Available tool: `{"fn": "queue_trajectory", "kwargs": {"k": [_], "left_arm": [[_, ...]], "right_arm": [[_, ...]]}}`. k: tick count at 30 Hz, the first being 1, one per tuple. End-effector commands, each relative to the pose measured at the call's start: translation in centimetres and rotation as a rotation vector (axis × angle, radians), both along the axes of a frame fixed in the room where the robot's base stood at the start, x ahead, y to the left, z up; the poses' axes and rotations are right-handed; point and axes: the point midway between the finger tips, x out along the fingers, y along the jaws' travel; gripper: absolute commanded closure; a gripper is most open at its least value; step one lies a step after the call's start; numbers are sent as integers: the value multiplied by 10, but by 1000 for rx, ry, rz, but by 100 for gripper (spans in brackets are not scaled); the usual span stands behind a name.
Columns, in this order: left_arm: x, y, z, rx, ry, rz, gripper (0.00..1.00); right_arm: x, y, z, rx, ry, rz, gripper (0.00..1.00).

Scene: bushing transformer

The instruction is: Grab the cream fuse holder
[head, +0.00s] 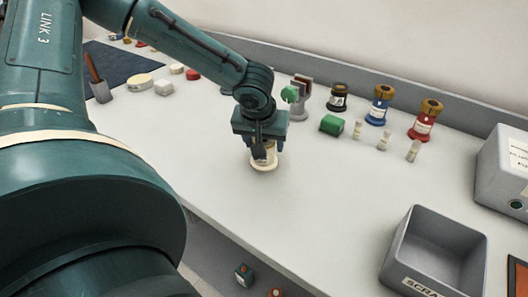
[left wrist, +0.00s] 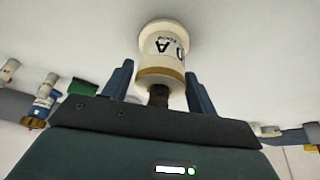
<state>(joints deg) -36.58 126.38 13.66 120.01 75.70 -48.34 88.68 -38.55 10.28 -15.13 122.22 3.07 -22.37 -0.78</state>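The cream fuse holder (head: 264,163) stands upright on the white table, with a wide round base and a dark stem on top. In the left wrist view the cream fuse holder (left wrist: 163,50) shows a label with a large black "A" and a tan band. My left gripper (head: 265,148) is directly above it, pointing down and partly hiding it. In the left wrist view the two blue fingers of my left gripper (left wrist: 160,78) are apart, one on each side of the holder's upper part, with a gap seen at the left finger. My right gripper is not in view.
A green block (head: 332,125), a black holder (head: 338,97), a blue holder (head: 379,106) and a red holder (head: 425,121) stand behind to the right, near small cylinders (head: 384,141). A grey bin (head: 447,227) is at front right. The table between is clear.

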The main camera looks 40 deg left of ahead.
Motion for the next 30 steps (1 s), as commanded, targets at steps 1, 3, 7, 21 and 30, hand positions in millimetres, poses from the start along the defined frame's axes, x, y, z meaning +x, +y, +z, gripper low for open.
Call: {"fn": "queue_trajectory", "kwargs": {"k": [1, 3, 7, 21, 30], "left_arm": [[0, 0, 0, 0, 0, 0, 46], [0, 0, 0, 0, 0, 0, 52], [0, 0, 0, 0, 0, 0, 63], [1, 0, 2, 0, -2, 1, 82], [2, 0, 52, -2, -9, 2, 82]], "right_arm": [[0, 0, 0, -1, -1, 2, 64], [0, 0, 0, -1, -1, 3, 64], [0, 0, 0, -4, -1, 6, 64], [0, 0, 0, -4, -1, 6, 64], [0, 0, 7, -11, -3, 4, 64]]}}
